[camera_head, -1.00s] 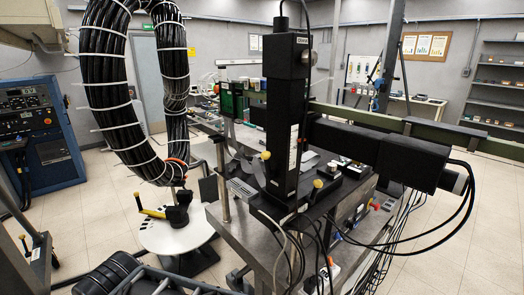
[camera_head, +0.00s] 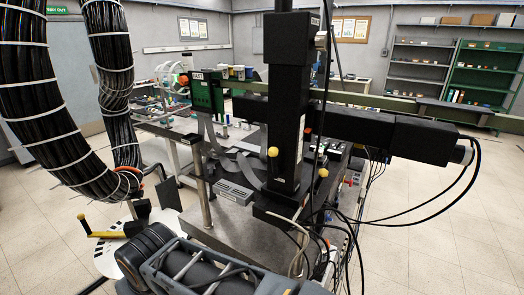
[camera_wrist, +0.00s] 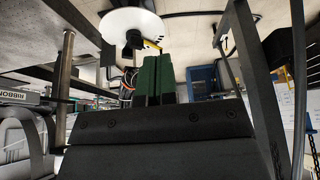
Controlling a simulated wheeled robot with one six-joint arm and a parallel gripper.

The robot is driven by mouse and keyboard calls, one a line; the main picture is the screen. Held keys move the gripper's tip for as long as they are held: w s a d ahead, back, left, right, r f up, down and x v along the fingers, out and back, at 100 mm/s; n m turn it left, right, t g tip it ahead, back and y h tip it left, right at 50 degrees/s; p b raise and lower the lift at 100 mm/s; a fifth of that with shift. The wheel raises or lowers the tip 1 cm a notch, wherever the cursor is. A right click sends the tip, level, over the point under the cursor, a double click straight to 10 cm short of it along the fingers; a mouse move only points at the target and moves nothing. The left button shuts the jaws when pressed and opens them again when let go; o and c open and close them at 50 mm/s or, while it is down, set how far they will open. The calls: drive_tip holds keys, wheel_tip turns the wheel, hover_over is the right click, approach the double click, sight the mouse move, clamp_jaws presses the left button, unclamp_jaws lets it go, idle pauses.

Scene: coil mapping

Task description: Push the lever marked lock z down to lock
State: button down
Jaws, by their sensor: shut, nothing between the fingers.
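A black vertical stage (camera_head: 287,100) stands on the grey metal bench. A yellow-knobbed lever (camera_head: 272,153) sticks out of its front, and another yellow knob (camera_head: 322,173) is to its lower right. An orange knob (camera_head: 308,131) is behind the stage. I cannot read a lock z mark on any of them. My gripper (camera_wrist: 158,60) shows in the wrist view with its green fingers together and nothing between them. The levers are not clearly visible there. In the head view my arm is at the bottom, left of and apart from the stage; my fingertips cannot be made out.
A thick bundle of black cables (camera_head: 45,105) hangs at the left. A white round base (camera_head: 112,258) with a yellow-handled tool (camera_head: 100,233) stands below it. Loose cables (camera_head: 350,235) hang off the bench on the right. Open tiled floor (camera_head: 440,240) lies at the right.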

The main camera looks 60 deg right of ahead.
drive_tip(key=w+d+r+m+g+h, duration=0.2)
drive_tip(key=w+d+r+m, duration=0.15)
drive_tip(key=d+r, duration=0.45)
drive_tip(key=w+d+r+m+g+h, duration=0.2)
drive_tip(key=d+r+m+h, duration=0.15)
drive_tip(key=d+r, duration=0.5)
drive_tip(key=s+d+r+m+g, duration=0.4)
drive_tip(key=d+r+m+g, duration=0.1)
drive_tip(key=d+r+m, duration=0.4)
drive_tip(key=shift+d+r+m+g, duration=0.15)
drive_tip(key=shift+d+m+g, duration=0.35)
drive_tip(key=shift+d, duration=0.65)
drive_tip(key=shift+s, duration=0.1)
drive_tip(key=b, duration=0.1)
approach(275, 163)
drive_tip(key=w+d+f, duration=0.2)
drive_tip(key=w+f, duration=0.1)
drive_tip(key=f, duration=0.1)
drive_tip(key=shift+s+d+f, duration=0.15)
drive_tip(key=shift+s+d, duration=0.1)
drive_tip(key=shift+s, duration=0.4)
drive_tip(key=shift+s+d+f, duration=0.1)
drive_tip(key=shift+s+d, duration=0.15)
drive_tip(key=shift+s, duration=0.35)
drive_tip(key=shift+s+d+f, duration=0.15)
drive_tip(key=shift+s+d, duration=0.1)
drive_tip(key=shift+s, duration=0.4)
